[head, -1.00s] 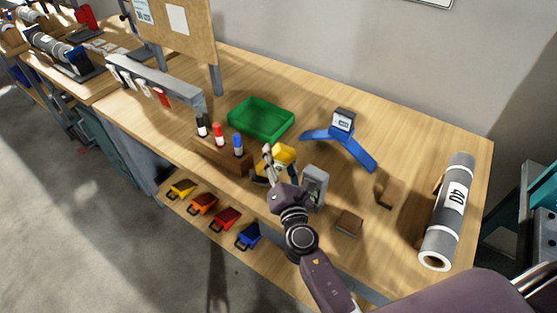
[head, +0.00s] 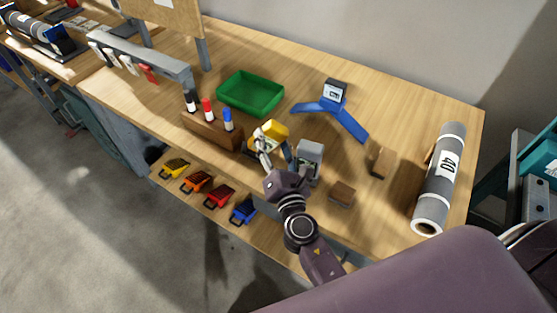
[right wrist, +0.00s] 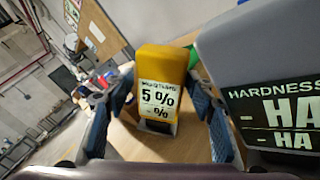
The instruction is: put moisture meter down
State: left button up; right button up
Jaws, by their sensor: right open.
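The yellow moisture meter (head: 272,131) stands upright on the wooden bench beside a grey hardness meter (head: 309,158). In the right wrist view the moisture meter (right wrist: 165,65) faces me, its display showing 5 %. My right gripper (right wrist: 160,125) is open, with one blue-padded finger on each side of the moisture meter and visible gaps between. In the head view the right gripper (head: 272,152) is at the meter's near side and partly covers it. The hardness meter (right wrist: 260,60) is close to the right finger. My left gripper is not in view.
A wooden block with markers (head: 212,129) stands left of the meter, with a green tray (head: 250,93) behind. A blue stand (head: 333,108), small brown blocks (head: 341,194) and a grey roll (head: 440,180) are to the right.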

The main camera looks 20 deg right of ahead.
jog(key=s, duration=0.2)
jog(key=s+b, duration=0.1)
jog(key=s, duration=0.3)
jog(key=shift+s+a+f+b, duration=0.15)
jog(key=shift+s+a+b, duration=0.05)
jog(key=shift+a+b, duration=0.15)
jog(key=shift+s+r, duration=0.2)
jog(key=shift+s, duration=0.5)
jog(key=shift+o, duration=0.3)
jog(key=shift+a, duration=0.1)
jog(key=o, duration=1.3)
jog(key=s+a, duration=0.1)
jog(key=s, duration=1.1)
jog(key=shift+a, duration=0.15)
